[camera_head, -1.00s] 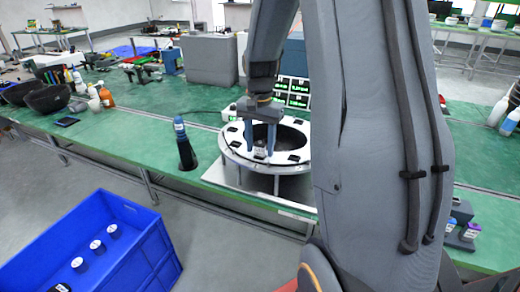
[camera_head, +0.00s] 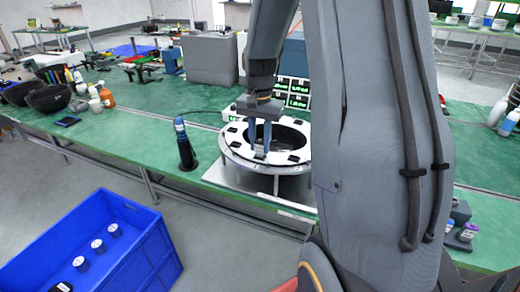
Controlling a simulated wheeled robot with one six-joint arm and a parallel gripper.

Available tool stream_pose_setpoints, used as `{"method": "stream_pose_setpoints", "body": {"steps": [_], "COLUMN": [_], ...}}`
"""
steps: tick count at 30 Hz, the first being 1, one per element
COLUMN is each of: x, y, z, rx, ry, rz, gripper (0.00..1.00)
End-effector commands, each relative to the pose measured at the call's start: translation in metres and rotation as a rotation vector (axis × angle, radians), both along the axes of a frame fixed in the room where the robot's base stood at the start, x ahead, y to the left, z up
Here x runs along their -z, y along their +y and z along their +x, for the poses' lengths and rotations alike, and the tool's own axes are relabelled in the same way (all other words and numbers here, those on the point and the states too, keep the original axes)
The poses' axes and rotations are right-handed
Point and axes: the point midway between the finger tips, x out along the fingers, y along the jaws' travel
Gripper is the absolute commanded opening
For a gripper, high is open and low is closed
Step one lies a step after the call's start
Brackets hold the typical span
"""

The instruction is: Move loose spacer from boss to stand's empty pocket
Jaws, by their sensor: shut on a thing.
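The stand is a round white ring (camera_head: 236,150) on short legs over a pale base plate, with a dark round opening in its middle. Several dark pieces or pockets sit around its top; which one is the empty pocket I cannot tell. My gripper (camera_head: 259,150) points down at the near side of the ring, its two blue fingers shut on a small grey piece, seemingly the loose spacer (camera_head: 259,155). The spacer is at the ring's near inner edge; whether it still touches its seat I cannot tell. The boss is not clearly visible.
A dark bottle with a blue top (camera_head: 185,146) stands left of the stand. Panels with green displays (camera_head: 297,92) are behind it. My arm hides the area to the right.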

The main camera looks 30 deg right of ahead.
Motion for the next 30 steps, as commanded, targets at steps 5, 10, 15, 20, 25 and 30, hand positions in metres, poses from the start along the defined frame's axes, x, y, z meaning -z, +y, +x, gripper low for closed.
{"method": "stream_pose_setpoints", "body": {"steps": [5,10,15,20,25,30], "x": [-0.008,-0.014,-0.020,-0.026,-0.032,-0.038], "y": [0.000,0.000,0.000,0.000,0.000,0.000], "z": [0.000,0.000,0.000,0.000,0.000,0.000], "rx": [0.000,0.000,0.000,0.000,0.000,0.000], "ry": [-0.001,-0.001,-0.001,-0.001,0.000,0.000], "rz": [-0.001,0.000,0.000,-0.001,0.000,0.000], "gripper": [0.00,0.00,0.00,0.00,0.00,0.00]}}
